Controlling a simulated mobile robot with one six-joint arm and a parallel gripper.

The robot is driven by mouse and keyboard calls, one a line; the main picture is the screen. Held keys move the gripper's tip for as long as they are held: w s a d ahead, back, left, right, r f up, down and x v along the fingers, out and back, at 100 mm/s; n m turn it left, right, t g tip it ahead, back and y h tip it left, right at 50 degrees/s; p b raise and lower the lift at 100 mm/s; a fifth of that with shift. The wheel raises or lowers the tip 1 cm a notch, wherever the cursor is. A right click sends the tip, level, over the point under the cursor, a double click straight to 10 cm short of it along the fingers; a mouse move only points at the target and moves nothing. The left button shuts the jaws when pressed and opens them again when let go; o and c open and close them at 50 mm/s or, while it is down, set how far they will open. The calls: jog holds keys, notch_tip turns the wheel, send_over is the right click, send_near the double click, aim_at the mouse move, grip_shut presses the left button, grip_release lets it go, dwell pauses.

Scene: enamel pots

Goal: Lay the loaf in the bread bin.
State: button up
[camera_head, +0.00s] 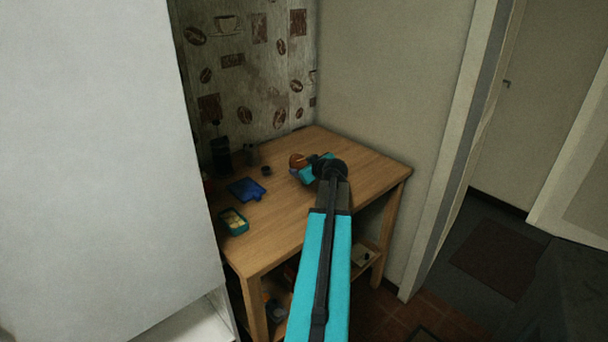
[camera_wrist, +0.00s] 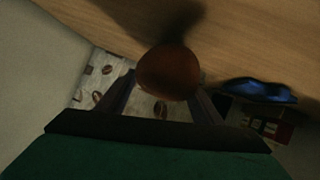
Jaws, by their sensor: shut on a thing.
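The loaf, a rounded brown piece (camera_head: 297,158), is at the end of my arm over the back part of the wooden table. In the wrist view the loaf (camera_wrist: 168,70) sits between the two dark fingers of my gripper (camera_head: 303,169), which is shut on it. A dark shadow falls on the tabletop beside it; I cannot tell how far it is above the wood. A dark blue, tray-like thing (camera_head: 246,189) lies to the left of the gripper and may be the bread bin; its inside is not clear. It probably also shows in the wrist view (camera_wrist: 258,91).
A teal box with yellow contents (camera_head: 234,221) stands at the table's left front. Dark containers (camera_head: 221,152) and a small dark cup (camera_head: 266,171) stand at the back left. A white cabinet side (camera_head: 90,160) rises at left. The table's (camera_head: 372,174) right side is bare.

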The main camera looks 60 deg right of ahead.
jog(key=shift+f+p, duration=0.3)
jog(key=shift+f, duration=1.35)
jog(key=o, duration=1.3)
jog(key=shift+o, duration=0.2)
jog(key=b+v, duration=0.1)
jog(key=v, duration=1.1)
jog(key=shift+b, duration=0.35)
